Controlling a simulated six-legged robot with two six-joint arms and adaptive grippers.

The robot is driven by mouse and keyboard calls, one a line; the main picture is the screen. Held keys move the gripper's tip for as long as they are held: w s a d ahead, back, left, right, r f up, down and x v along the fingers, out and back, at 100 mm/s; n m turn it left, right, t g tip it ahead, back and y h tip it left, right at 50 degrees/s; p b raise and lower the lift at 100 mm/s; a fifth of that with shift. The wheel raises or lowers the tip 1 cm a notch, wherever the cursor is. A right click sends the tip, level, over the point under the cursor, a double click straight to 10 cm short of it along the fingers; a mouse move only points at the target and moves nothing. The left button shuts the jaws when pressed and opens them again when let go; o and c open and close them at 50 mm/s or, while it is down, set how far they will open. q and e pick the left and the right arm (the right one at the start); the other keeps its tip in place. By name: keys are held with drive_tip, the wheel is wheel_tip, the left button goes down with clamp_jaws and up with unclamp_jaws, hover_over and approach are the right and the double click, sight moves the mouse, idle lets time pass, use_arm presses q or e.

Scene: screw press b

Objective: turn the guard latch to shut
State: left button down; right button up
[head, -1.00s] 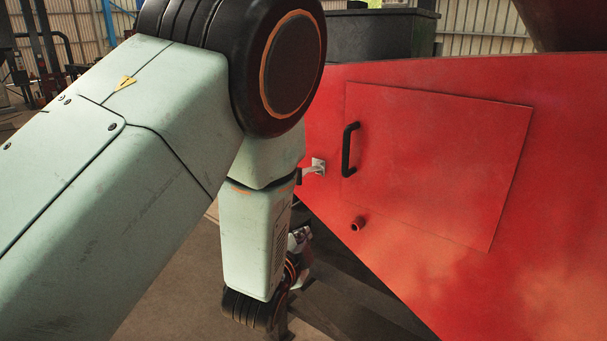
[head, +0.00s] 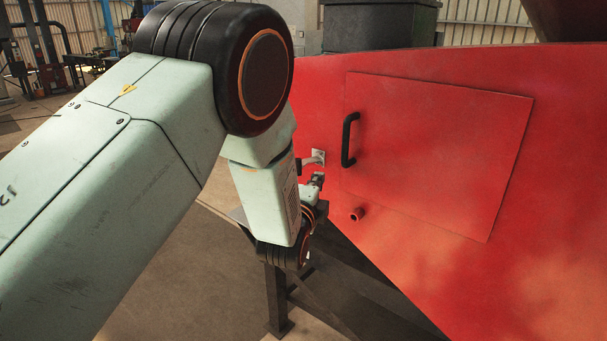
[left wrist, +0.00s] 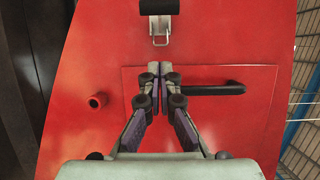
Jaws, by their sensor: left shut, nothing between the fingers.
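The guard latch (head: 318,157) is a small pale metal fitting on the red housing, left of the guard door's black handle. Its lever sticks out to the left in the head view. In the left wrist view the latch (left wrist: 160,27) is at the top centre, with a dark grip at the frame edge. My left gripper (head: 318,177) is shut and empty, just below the latch in the head view. In the left wrist view its closed fingertips (left wrist: 153,68) show apart from the latch. My arm partly hides the lever's outer end. My right gripper is not in view.
The red guard door (head: 440,150) has a black bar handle (head: 349,140). A short red stub (head: 357,214) sticks out below it. Dark frame legs (head: 276,300) stand beneath the housing. Open floor lies at the lower left.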

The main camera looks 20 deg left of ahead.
use_arm(q)
drive_tip(key=w+a, duration=0.1)
drive_tip(key=a, duration=0.1)
drive_tip(key=w+a, duration=0.1)
drive_tip(key=a, duration=0.1)
drive_tip(key=shift+w, duration=0.2)
drive_tip(key=shift+a, duration=0.1)
drive_tip(key=shift+a+m+h, duration=0.2)
drive_tip(key=shift+m+h, duration=0.1)
drive_tip(key=shift+h, duration=0.2)
